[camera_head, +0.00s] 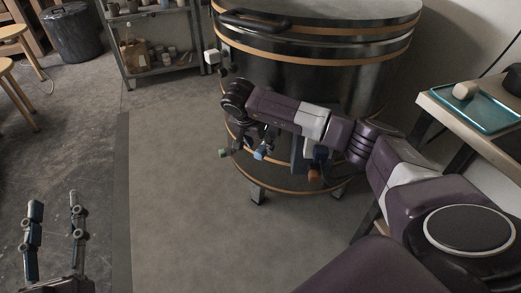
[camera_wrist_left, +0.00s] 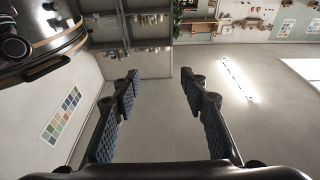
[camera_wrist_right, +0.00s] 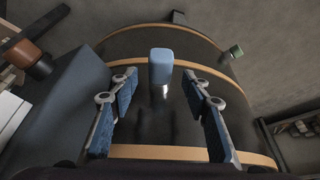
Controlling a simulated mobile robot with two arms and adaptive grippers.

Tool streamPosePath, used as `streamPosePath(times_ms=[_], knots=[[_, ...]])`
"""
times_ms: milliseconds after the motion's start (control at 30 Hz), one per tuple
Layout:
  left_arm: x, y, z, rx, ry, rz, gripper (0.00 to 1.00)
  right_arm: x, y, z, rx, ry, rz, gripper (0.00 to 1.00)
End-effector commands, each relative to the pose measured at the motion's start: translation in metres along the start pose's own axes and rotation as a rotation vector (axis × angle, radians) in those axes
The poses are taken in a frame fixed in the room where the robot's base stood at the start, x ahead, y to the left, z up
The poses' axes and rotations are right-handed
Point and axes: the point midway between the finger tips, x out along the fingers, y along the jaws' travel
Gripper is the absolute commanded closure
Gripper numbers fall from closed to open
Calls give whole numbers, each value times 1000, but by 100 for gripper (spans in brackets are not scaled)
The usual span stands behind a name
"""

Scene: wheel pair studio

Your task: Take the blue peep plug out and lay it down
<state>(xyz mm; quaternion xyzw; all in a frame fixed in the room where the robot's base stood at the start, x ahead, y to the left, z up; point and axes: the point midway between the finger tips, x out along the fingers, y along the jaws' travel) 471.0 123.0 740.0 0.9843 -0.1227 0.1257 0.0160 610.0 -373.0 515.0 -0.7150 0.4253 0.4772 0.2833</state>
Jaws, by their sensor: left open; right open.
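The blue peep plug (camera_wrist_right: 161,68) sticks out from the dark side wall of the kiln (camera_wrist_right: 140,125) on a short pale stem. My right gripper (camera_wrist_right: 160,88) is open, with one finger on each side of the plug near its tips and a visible gap to both. In the head view the blue plug (camera_head: 260,154) shows small under my right wrist, where the gripper is mostly hidden by the arm. The kiln (camera_head: 290,70) stands upright with its lid closed. My left gripper (camera_head: 54,228) is open and empty over the floor at the lower left; its spread fingers also show in the left wrist view (camera_wrist_left: 160,80).
A green plug (camera_head: 224,153) sits left of the blue one. A blue-grey box (camera_wrist_right: 62,110) with an orange-brown knob (camera_wrist_right: 28,56) is beside my right gripper. A turquoise tray (camera_head: 478,108) with a pale block lies on the table at right. The floor at centre left is clear.

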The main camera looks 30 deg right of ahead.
Motion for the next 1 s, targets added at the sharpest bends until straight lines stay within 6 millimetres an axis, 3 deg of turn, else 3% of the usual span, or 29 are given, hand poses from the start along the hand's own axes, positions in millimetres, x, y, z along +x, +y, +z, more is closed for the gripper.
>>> streamPosePath(times_ms=[300,667,1000], knots=[[-2,5,-36,-6,172,9,60,22,0,1,1,-2,0,56],[-2,5,-41,-7,191,10,60,24,0,1,1,-2,0,58],[-2,5,-41,-7,189,10,60,24,0,1,1,-2,0,95]])
